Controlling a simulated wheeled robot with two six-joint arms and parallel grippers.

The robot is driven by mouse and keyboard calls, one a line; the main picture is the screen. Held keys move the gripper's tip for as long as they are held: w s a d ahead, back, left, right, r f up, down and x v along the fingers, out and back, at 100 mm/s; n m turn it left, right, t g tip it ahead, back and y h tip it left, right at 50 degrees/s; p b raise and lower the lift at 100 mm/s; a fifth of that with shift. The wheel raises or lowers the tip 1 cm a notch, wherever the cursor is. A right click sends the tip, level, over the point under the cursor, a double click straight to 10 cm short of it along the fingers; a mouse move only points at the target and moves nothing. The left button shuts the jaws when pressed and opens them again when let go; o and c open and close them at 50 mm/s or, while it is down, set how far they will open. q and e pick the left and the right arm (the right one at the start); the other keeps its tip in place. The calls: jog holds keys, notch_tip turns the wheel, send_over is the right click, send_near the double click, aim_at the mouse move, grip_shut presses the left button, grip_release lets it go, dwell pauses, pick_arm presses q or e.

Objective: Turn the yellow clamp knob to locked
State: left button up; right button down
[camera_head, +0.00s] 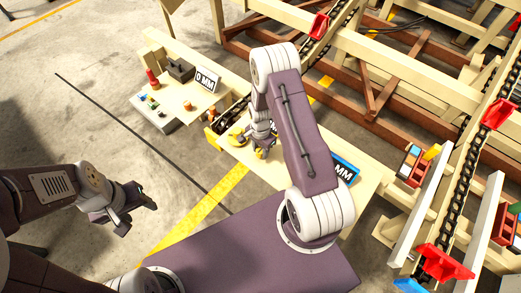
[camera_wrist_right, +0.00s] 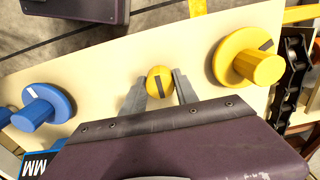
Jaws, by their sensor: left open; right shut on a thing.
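My right gripper (camera_head: 262,151) is over the cream panel (camera_head: 270,170). In the right wrist view its two fingers (camera_wrist_right: 160,92) stand on either side of a small round yellow knob (camera_wrist_right: 159,78), which has a dark line across its top; the gripper is shut on it. A larger yellow knob (camera_wrist_right: 247,57) with a round base and dark mark sits to the right, apart from the fingers. It also shows in the head view (camera_head: 236,137). Which one is the clamp knob, I cannot tell. My left gripper (camera_head: 137,215) is open and empty, over the floor.
A blue knob (camera_wrist_right: 42,104) stands at the left of the panel in the right wrist view. A blue-edged "MM" sign (camera_head: 345,170) is beside my right arm. A chain conveyor (camera_head: 460,170) with red carriers runs at right. A bench with small parts (camera_head: 180,95) is behind.

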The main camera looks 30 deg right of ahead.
aim_at(260, 150)
jog(key=shift+w+r, duration=0.1)
jog(key=c, duration=0.9)
grip_release()
jog(key=shift+c, duration=0.2)
notch_tip(260, 150, up, 9)
jog(key=shift+p, duration=0.55)
